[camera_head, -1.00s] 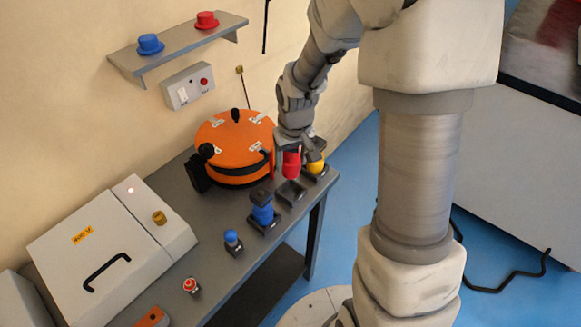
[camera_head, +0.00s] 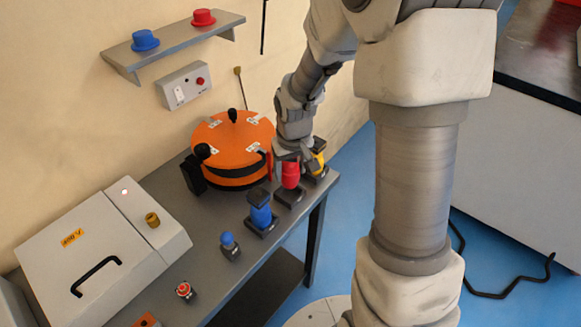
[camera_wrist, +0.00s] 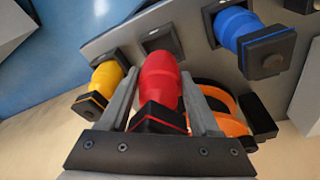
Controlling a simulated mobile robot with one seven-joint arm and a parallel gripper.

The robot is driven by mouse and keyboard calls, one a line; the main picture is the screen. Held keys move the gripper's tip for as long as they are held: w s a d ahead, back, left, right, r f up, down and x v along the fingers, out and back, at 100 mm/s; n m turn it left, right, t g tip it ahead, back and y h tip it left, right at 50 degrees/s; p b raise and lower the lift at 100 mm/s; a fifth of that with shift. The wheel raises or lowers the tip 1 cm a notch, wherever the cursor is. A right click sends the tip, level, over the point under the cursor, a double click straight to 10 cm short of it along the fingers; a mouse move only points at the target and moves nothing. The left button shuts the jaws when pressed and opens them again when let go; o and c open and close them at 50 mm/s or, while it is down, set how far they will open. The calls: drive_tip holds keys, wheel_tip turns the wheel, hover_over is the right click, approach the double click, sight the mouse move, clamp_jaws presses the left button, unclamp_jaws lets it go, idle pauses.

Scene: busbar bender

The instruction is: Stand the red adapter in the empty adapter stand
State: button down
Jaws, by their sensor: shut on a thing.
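The red adapter (camera_head: 290,175) is upright in my gripper (camera_head: 290,160), which is shut on its upper part. In the wrist view the red adapter (camera_wrist: 160,78) sits between the two fingers (camera_wrist: 158,92), its dark square cap towards the palm. The empty adapter stand (camera_head: 290,196) is a dark square block on the bench, right below the adapter. In the wrist view the stand (camera_wrist: 163,38) still shows part of its dark opening past the adapter's far end. I cannot tell whether the adapter's bottom touches the stand.
A yellow adapter (camera_head: 319,162) stands close on the right, a blue adapter (camera_head: 261,212) on the left. A smaller blue-topped piece (camera_head: 228,246) and a red button (camera_head: 184,290) stand nearer. The orange round machine (camera_head: 233,145) is close behind. A wall shelf (camera_head: 175,50) holds two caps.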

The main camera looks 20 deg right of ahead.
sight(290, 184)
drive_tip(key=shift+f+b, duration=0.7)
drive_tip(key=shift+f, duration=0.55)
drive_tip(key=shift+f+b, duration=0.15)
drive_tip(key=shift+b, duration=0.15)
idle(0.9)
drive_tip(key=shift+f, duration=0.3)
drive_tip(key=shift+f+b, duration=1.15)
drive_tip(key=shift+b, duration=0.1)
drive_tip(key=shift+c, duration=0.2)
unclamp_jaws()
drive_tip(key=s+r+p, duration=0.2)
drive_tip(key=s+r, duration=0.1)
drive_tip(key=r, duration=1.4)
drive_tip(key=shift+s+p, duration=0.2)
drive_tip(key=shift+p, duration=0.1)
drive_tip(key=shift+s+r, duration=0.1)
drive_tip(key=shift+r, duration=0.1)
